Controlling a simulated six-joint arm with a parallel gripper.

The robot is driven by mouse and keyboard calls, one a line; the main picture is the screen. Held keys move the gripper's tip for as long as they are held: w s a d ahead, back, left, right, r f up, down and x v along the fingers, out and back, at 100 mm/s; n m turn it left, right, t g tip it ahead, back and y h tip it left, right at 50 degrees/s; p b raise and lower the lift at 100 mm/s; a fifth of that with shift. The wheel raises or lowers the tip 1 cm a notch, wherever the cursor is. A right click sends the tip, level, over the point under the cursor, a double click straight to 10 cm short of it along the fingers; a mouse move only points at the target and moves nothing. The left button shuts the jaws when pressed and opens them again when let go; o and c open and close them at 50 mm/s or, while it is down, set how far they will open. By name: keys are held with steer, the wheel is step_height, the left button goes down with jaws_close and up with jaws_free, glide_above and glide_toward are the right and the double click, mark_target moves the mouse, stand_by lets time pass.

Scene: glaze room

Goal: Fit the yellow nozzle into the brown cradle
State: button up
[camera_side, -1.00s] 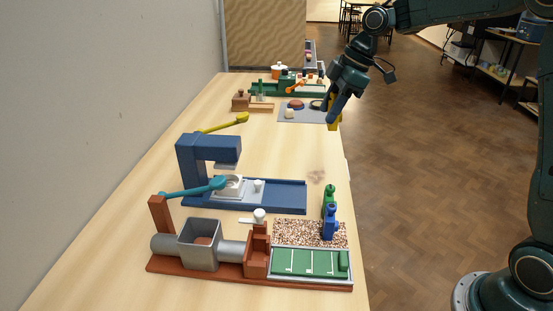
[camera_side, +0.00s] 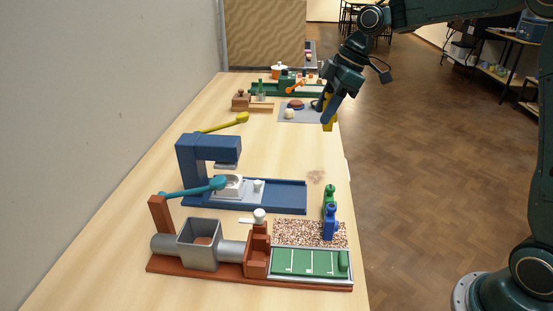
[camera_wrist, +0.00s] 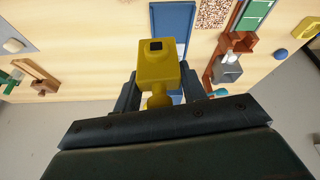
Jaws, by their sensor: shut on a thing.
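My gripper (camera_side: 329,104) is shut on the yellow nozzle (camera_side: 328,124), which hangs below it above the right edge of the table. In the wrist view the nozzle (camera_wrist: 157,68) sits between my fingers (camera_wrist: 157,88), with a dark square opening on its block-shaped end. The brown cradle (camera_side: 257,258) appears to be the upright block at the right end of the grey hopper's barrel, on a red-brown base; it also shows in the wrist view (camera_wrist: 238,42). The nozzle is well apart from it, farther back along the table. The cradle's inside is not clearly visible.
A grey hopper (camera_side: 199,251) and a green tray (camera_side: 306,262) flank the cradle. Blue (camera_side: 330,226) and green (camera_side: 329,192) bottles stand at a speckled mat (camera_side: 290,231). A blue press (camera_side: 207,158) stands behind. Bare table lies between the press and the grey mat (camera_side: 290,118).

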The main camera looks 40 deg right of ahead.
steer(key=s+a+f, duration=0.2)
steer(key=a, duration=0.7)
steer(key=s+a+f, duration=0.3)
steer(key=a, duration=0.6)
steer(key=s+a+f, duration=0.2)
steer(key=s+a, duration=0.1)
steer(key=a, duration=0.6)
steer(key=shift+s+f, duration=0.15)
steer(key=shift+f, duration=0.05)
steer(key=shift+f, duration=0.2)
